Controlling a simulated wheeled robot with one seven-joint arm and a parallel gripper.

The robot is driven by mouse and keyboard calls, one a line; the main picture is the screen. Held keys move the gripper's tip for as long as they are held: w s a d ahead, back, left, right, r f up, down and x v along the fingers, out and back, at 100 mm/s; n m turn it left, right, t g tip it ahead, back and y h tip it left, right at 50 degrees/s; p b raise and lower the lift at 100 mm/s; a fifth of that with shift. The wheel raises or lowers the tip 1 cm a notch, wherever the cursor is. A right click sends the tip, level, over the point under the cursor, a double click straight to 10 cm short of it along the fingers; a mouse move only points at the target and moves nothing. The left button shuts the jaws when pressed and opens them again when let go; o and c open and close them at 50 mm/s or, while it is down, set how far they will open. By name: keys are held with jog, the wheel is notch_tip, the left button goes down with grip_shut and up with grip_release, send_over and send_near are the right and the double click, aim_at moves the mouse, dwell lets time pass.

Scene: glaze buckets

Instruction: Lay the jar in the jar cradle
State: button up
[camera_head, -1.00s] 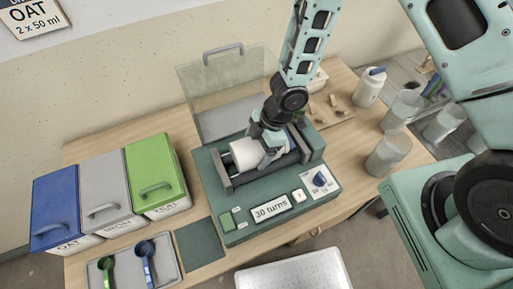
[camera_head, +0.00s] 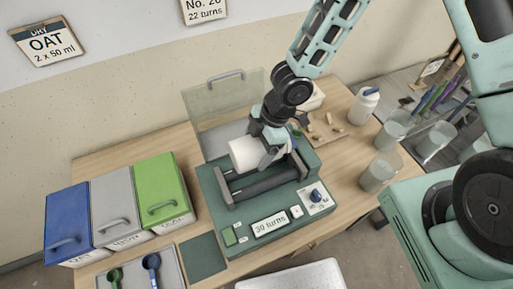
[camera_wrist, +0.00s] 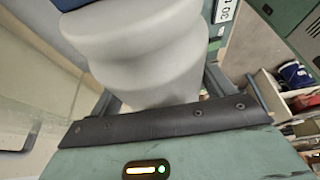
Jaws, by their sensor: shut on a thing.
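The white jar (camera_head: 244,154) is held on its side by my gripper (camera_head: 272,148), which is shut on it at its right part. The jar is above the jar cradle, whose dark rollers (camera_head: 262,184) show below and in front of it on the green machine (camera_head: 222,210). In the wrist view the pale jar (camera_wrist: 150,50) fills the upper middle, with a blue edge at the top left. A dark strip with screws (camera_wrist: 155,122) crosses below it.
Blue, grey and green bins (camera_head: 160,188) stand left, with a scoop tray (camera_head: 172,262) in front. A clear guard (camera_head: 215,105) stands behind the machine. Clear containers (camera_head: 379,172) and a white bottle (camera_head: 364,106) stand right. A sign on the machine reads 30 turns.

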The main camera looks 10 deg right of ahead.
aim_at(254, 140)
jog(key=shift+r+p, duration=2.55)
jog(key=shift+r, duration=0.25)
jog(key=shift+f, duration=0.1)
